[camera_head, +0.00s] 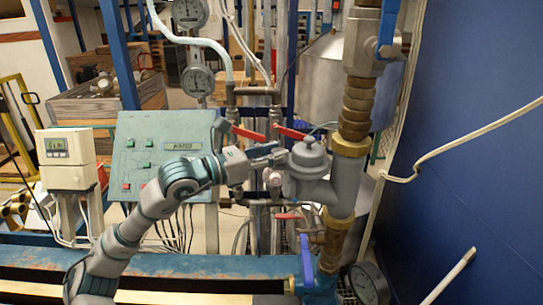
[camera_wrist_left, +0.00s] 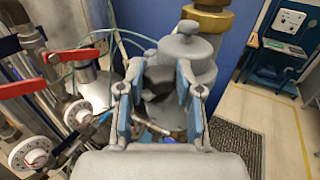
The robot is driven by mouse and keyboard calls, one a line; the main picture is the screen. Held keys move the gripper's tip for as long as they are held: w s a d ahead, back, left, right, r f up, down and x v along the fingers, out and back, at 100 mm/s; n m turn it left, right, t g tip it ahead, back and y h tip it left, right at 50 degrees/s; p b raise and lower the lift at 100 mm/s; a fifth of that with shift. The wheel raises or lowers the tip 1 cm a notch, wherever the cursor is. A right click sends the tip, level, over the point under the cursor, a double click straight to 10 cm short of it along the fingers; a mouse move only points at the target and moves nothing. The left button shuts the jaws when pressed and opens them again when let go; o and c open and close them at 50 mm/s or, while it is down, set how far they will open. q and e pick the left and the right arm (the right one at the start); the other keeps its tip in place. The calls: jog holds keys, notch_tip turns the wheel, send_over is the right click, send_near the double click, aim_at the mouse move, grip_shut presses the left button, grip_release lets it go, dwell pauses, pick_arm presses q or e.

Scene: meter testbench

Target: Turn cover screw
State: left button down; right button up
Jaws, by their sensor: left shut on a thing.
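The grey meter (camera_head: 309,165) with its round domed lid sits on the pipe right of centre in the head view. In the left wrist view the meter (camera_wrist_left: 190,55) stands straight ahead, with a small knob on its lid. My left gripper (camera_head: 276,158) reaches in from the left, at the meter's left side. In the wrist view the left gripper's (camera_wrist_left: 160,80) two fingers flank a dark grey part of the meter, seemingly the cover screw (camera_wrist_left: 160,82). They are shut on it, though its outline is shadowed and partly hidden. My right gripper is not in view.
Red valve levers (camera_head: 248,133) and pipes stand close behind my left gripper. A brass pipe (camera_head: 357,108) with a blue-handled valve rises above the meter. A control box (camera_head: 165,150) stands at left, a blue wall (camera_head: 470,150) at right. A blue beam (camera_head: 200,265) crosses below.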

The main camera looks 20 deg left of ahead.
pick_arm(q)
jog(key=shift+a+r, duration=0.1)
jog(key=shift+r, duration=0.05)
jog(key=c, duration=0.9)
grip_release()
jog(key=shift+o, duration=0.7)
jog(key=shift+w, duration=0.25)
jog(key=shift+s, duration=0.1)
jog(key=v, duration=1.2)
jog(key=shift+f, duration=0.25)
